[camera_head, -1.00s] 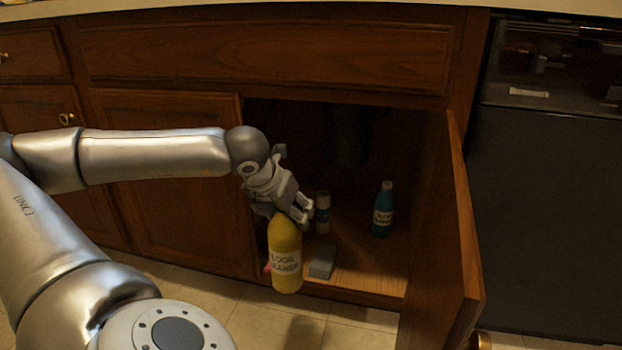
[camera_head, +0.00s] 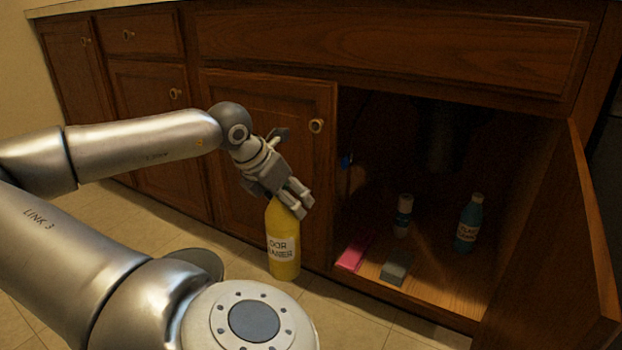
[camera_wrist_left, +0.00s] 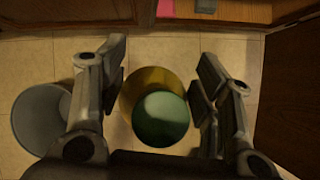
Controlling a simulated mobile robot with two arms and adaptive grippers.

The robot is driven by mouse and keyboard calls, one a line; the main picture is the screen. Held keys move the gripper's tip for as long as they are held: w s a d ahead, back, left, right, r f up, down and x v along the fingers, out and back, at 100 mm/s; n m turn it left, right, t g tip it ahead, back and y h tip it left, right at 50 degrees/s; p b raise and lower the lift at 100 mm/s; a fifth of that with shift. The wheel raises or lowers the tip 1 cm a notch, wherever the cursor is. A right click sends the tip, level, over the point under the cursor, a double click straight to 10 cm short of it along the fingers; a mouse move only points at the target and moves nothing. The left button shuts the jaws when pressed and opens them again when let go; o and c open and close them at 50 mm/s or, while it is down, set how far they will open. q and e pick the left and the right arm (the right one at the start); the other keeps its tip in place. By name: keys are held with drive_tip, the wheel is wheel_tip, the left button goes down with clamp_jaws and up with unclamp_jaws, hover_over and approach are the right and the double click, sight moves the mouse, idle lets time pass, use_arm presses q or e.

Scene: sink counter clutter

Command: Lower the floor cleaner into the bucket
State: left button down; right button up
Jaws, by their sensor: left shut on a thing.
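The floor cleaner is a yellow bottle (camera_head: 283,240) with a white label, held upright in front of the closed cabinet door. My left gripper (camera_head: 299,204) is shut on its top from above. In the left wrist view the bottle (camera_wrist_left: 142,84), with a green cap, is between the fingers. A grey round bucket (camera_wrist_left: 38,112) stands on the floor left of the bottle there, partly hidden by a finger. In the head view a grey rim (camera_head: 196,260), seemingly the bucket's, shows behind my arm. The bottle is outside the bucket. My right gripper is not in view.
The open cabinet holds a blue bottle (camera_head: 469,224), a small white-labelled bottle (camera_head: 403,216), a grey sponge-like block (camera_head: 395,271) and a pink item (camera_head: 354,252). Its open door (camera_head: 575,250) stands out at the right. Tiled floor (camera_head: 345,320) is clear in front.

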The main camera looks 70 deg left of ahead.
use_arm(q)
drive_tip(key=shift+s+a, duration=0.4)
drive_tip(key=shift+s, duration=0.25)
drive_tip(key=shift+s+a, duration=0.35)
drive_tip(key=shift+s, duration=0.3)
drive_tip(key=s+a+f+b, duration=0.2)
drive_tip(key=s+a+b, duration=0.3)
drive_tip(key=s, duration=0.5)
drive_tip(key=s+a+f+b, duration=0.2)
drive_tip(key=s+a+b, duration=0.2)
drive_tip(key=s, duration=0.7)
drive_tip(key=shift+a+b, duration=0.35)
drive_tip(key=shift+a, duration=0.5)
drive_tip(key=shift+w, duration=0.2)
drive_tip(key=shift+w+a, duration=0.2)
drive_tip(key=shift+w, duration=0.05)
drive_tip(key=shift+f, duration=0.1)
wheel_tip(320, 180, down, 20)
idle(2.0)
idle(0.3)
